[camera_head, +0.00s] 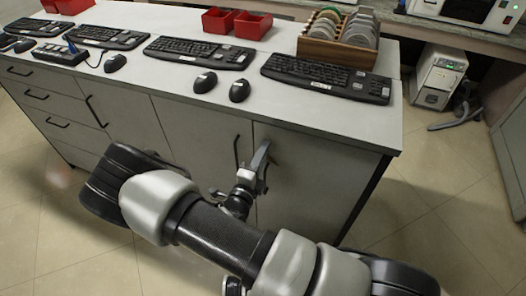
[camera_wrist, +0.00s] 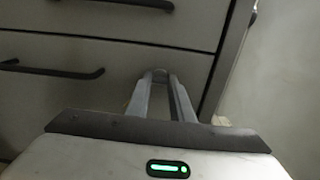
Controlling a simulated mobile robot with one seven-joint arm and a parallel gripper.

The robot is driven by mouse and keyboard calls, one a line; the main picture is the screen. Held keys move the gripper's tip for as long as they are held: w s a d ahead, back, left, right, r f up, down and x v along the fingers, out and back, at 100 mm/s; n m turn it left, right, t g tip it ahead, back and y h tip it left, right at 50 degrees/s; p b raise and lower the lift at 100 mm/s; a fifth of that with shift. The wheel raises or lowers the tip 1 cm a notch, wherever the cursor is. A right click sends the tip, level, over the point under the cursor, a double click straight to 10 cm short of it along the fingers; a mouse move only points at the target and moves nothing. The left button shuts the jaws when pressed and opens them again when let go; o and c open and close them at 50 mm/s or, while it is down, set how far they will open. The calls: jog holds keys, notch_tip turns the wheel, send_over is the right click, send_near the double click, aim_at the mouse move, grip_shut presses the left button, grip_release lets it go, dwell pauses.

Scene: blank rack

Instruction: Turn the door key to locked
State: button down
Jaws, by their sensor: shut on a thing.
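My gripper (camera_head: 262,158) is at the front of the white cabinet, by the upper part of the right-hand door (camera_head: 318,165). In the wrist view its two grey fingers (camera_wrist: 159,75) reach forward and come together at the tips against the cabinet front. The gripper is shut on the door key. The key itself is hidden by the fingertips, so its angle and the lock's state cannot be made out.
A dark bar handle (camera_head: 237,150) is just left of my gripper. Keyboards, mice, red bins (camera_head: 252,25) and a wooden rack of discs (camera_head: 338,44) stand on the counter (camera_head: 190,72).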

dwell(0.3)
jog(key=c, duration=1.7)
grip_release()
jog(key=shift+o, duration=0.7)
jog(key=shift+d+f, duration=0.1)
jog(key=shift+s, duration=0.1)
